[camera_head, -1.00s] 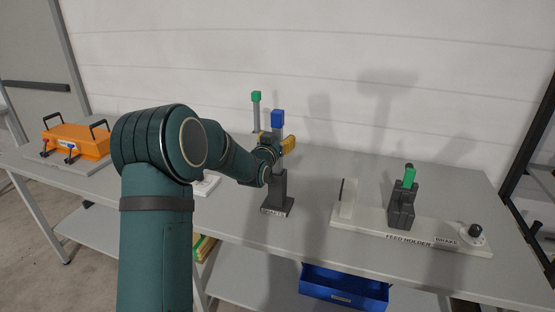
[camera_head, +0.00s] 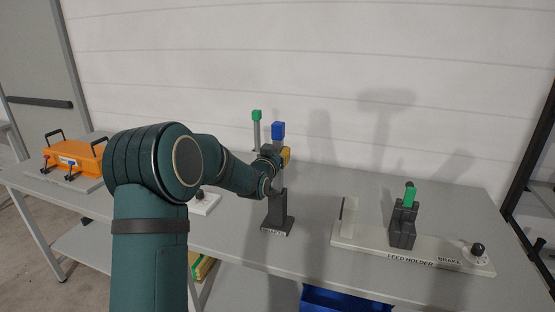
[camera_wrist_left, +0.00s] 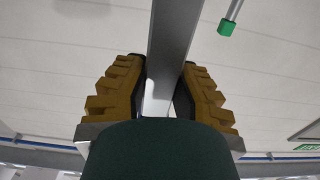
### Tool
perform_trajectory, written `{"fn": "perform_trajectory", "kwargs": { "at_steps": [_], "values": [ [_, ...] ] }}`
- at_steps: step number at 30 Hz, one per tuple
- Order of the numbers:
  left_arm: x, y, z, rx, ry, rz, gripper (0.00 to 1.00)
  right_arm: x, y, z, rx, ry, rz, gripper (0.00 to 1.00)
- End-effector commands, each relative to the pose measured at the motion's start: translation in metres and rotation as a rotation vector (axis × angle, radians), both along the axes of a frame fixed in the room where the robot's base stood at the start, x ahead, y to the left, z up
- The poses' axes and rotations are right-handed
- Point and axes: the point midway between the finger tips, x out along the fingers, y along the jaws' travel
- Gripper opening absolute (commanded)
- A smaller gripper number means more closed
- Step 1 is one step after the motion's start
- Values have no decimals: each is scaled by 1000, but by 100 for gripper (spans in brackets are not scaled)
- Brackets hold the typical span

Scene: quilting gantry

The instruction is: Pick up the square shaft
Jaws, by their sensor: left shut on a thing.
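The square shaft is a grey flat-sided bar with a blue cap (camera_head: 278,130), standing upright over a dark stand (camera_head: 278,212) near the middle of the table. My left gripper (camera_head: 282,156) is around its upper part, below the cap, mostly hidden behind my wrist in the head view. In the left wrist view the grey shaft (camera_wrist_left: 172,40) runs between the yellow fingers of the gripper (camera_wrist_left: 160,90), which is shut on it. I cannot tell whether the shaft's lower end is still inside the stand. My right gripper is not in view.
A thin rod with a green cap (camera_head: 257,116) stands close behind on the left. The feed holder (camera_head: 402,225) with a green-topped piece and a brake knob (camera_head: 477,249) is on the right. An orange box (camera_head: 75,155) stands far left. A blue drawer (camera_head: 345,301) is below.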

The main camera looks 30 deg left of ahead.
Motion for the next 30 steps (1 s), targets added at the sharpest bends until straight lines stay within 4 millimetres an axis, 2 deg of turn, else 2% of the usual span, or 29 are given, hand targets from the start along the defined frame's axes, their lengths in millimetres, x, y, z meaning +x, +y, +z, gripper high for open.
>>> {"fn": "perform_trajectory", "kwargs": {
  "at_steps": [1, 18, 24, 30],
  "values": [
    [0, 0, 12, 0, -6, 0, 0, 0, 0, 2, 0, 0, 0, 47],
    [0, 0, 112, 0, -5, 1, 0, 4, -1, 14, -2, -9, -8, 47],
    [0, 0, 139, 0, -5, 1, 0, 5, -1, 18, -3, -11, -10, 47],
    [0, 0, 155, 1, -3, 1, 0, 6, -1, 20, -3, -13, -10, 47]
  ]
}}
